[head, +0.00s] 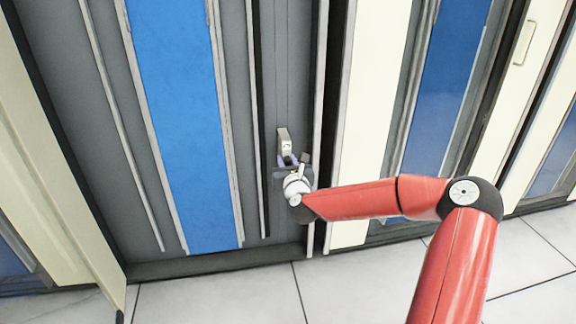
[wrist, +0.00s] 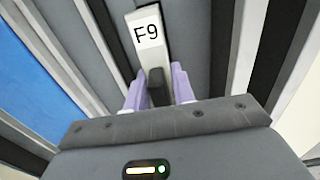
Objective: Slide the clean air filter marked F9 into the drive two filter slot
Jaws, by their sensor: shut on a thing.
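The clean air filter is a pale block marked F9 (wrist: 147,30) in the wrist view. Its dark grip tab (wrist: 156,78) sits between the two pale purple fingers of my gripper (wrist: 158,88), which is shut on it. In the head view the filter (head: 284,140) shows small and whitish, just above my gripper (head: 290,160), in front of a grey channel (head: 285,60) at the right side of the open cabinet. I see no label for drive two, and I cannot tell whether the filter is inside a slot or in front of it.
A tall blue panel (head: 180,110) stands left of the channel, between grey rails. A cream door (head: 55,140) stands open at the left. A cream cabinet (head: 368,100) with another blue panel is at the right. Tiled floor (head: 220,297) below is clear.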

